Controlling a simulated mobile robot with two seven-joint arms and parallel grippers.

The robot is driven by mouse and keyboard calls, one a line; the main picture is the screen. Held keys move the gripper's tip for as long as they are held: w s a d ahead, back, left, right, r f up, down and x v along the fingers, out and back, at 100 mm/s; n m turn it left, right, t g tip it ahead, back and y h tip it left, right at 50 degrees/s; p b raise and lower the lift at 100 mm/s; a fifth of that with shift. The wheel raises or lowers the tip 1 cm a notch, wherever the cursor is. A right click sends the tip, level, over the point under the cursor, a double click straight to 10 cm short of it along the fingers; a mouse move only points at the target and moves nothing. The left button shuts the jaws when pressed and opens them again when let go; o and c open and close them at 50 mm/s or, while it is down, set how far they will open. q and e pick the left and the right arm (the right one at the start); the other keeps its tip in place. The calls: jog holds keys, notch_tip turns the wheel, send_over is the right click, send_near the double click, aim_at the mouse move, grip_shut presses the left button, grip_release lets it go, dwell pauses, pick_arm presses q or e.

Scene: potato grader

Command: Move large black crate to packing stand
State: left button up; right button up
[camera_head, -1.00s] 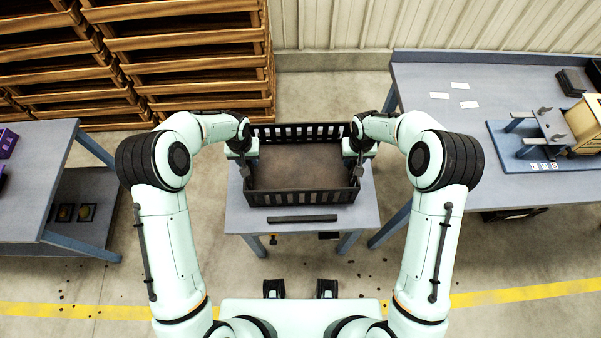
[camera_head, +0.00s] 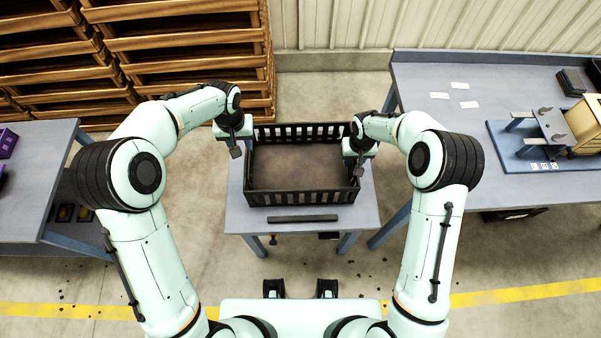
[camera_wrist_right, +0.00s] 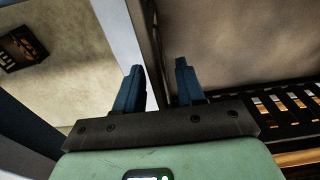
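The large black crate (camera_head: 300,198) has slotted walls and a brown-looking floor, and sits level on a small grey table (camera_head: 300,226). I cannot tell whether this table is the packing stand. My right gripper (camera_head: 359,169) is at the crate's right wall. In the right wrist view its two blue fingers (camera_wrist_right: 160,80) are apart, with the crate wall (camera_wrist_right: 151,45) between them and a gap showing.
A dark bar (camera_head: 302,219) lies on the table in front of the crate. A workbench (camera_head: 430,75) with cards and a blue board stands at right. Another bench (camera_head: 35,150) stands at left. Stacked wooden pallets (camera_head: 190,60) stand behind.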

pick_arm(q)
jog(key=shift+r, duration=0.2)
pick_arm(e)
jog(key=shift+r, duration=0.2)
jog(key=r, duration=1.1)
jog(key=shift+s+r, duration=0.3)
jog(key=shift+s, duration=0.1)
